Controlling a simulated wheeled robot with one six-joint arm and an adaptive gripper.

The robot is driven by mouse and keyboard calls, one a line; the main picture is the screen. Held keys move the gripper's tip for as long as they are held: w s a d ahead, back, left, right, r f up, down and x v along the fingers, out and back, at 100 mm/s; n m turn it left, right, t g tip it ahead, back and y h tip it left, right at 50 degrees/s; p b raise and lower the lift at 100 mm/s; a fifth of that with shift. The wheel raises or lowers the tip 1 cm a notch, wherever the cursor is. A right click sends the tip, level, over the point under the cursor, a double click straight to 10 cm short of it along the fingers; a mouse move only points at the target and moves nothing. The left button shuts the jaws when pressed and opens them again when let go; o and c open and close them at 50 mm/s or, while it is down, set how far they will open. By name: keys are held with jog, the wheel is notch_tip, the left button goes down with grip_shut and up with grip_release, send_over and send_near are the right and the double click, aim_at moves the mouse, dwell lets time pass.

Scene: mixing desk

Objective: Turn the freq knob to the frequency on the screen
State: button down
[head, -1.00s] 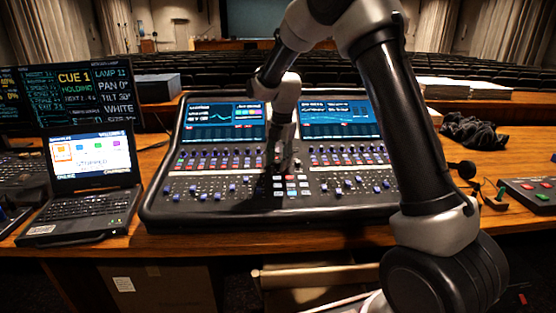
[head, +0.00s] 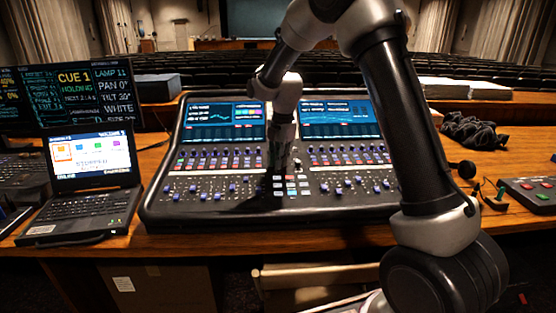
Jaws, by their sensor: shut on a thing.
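The mixing desk (head: 215,202) stands on the wooden table, with rows of small knobs and coloured buttons. Its left screen (head: 210,125) and right screen (head: 338,118) are lit, but their text is too small to read. My gripper (head: 277,168) points down at the middle of the desk, between the two knob fields, just above a block of pale and red buttons (head: 291,187). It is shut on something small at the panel. The arm hides the fingertips and what they hold, so I cannot make out which control it is or the freq knob's setting.
A laptop (head: 90,205) and dark monitors (head: 85,92) stand to the left. Headphones (head: 468,170), a black cloth (head: 472,130), a small button box (head: 535,192) and paper stacks (head: 465,88) lie to the right. Rows of seats are behind.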

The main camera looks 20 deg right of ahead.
jog(key=m, duration=0.5)
jog(key=shift+m+t, duration=0.3)
jog(key=m, duration=0.9)
jog(key=shift+a+m+t+h, duration=0.1)
jog(key=shift+m+t+h, duration=0.2)
jog(key=shift+m, duration=0.1)
jog(key=m, duration=0.5)
jog(key=shift+m+h, duration=0.3)
jog(key=m, duration=0.5)
jog(key=shift+a, duration=0.1)
jog(key=m, duration=0.5)
jog(key=shift+m+h, duration=0.4)
jog(key=m+g, duration=0.1)
jog(key=m, duration=0.4)
jog(key=shift+w+m, duration=0.1)
jog(key=shift+m, duration=0.2)
jog(key=shift+r+m, duration=0.1)
jog(key=shift+m, duration=2.4)
